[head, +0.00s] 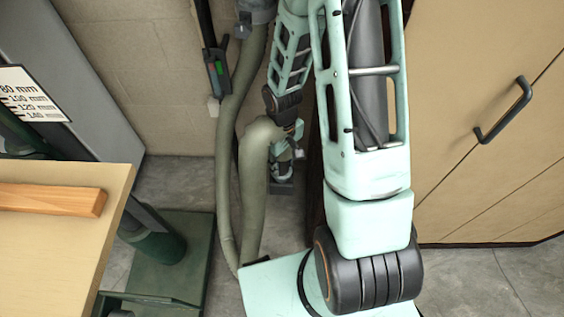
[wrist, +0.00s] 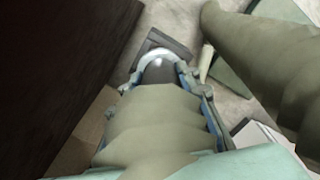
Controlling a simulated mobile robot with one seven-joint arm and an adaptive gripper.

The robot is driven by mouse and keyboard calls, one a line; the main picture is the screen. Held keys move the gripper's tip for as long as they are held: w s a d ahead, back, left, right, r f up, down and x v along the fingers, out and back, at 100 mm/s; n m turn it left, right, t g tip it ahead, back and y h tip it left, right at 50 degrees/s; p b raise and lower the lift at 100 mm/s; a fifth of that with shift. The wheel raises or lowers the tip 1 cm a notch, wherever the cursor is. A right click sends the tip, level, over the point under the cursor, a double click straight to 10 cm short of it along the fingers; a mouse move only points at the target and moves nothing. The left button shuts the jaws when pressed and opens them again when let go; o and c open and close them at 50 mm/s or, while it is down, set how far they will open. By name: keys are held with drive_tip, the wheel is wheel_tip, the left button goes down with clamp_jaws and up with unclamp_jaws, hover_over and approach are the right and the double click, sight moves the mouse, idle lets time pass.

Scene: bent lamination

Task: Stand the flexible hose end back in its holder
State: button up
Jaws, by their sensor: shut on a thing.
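The olive flexible hose (head: 256,160) hangs from the wall fitting, loops down near the floor and rises to my gripper (head: 287,150). In the wrist view, my gripper (wrist: 160,98) is shut around the hose (wrist: 155,125), with a finger on each side. The dark hose end (wrist: 159,73) points away from the camera, toward a pale ring (wrist: 162,54) and a dark square base (wrist: 160,41), which look like the holder. The base also shows low by the wall in the head view (head: 281,188). I cannot tell whether the end is inside the ring.
A tan cabinet (head: 470,110) with a black handle stands close on the right. A workbench (head: 65,245) with a wooden bar is at left. A green machine base (head: 165,270) is on the floor. Another hose stretch (wrist: 275,60) passes at right in the wrist view.

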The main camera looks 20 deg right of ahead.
drive_tip(key=shift+f, duration=0.3)
drive_tip(key=shift+f, duration=0.15)
drive_tip(key=shift+f+b, duration=0.75)
drive_tip(key=shift+b, duration=0.15)
drive_tip(key=o, duration=1.1)
drive_tip(key=shift+r, duration=0.1)
wheel_tip(320, 180, up, 12)
drive_tip(key=shift+f, duration=0.1)
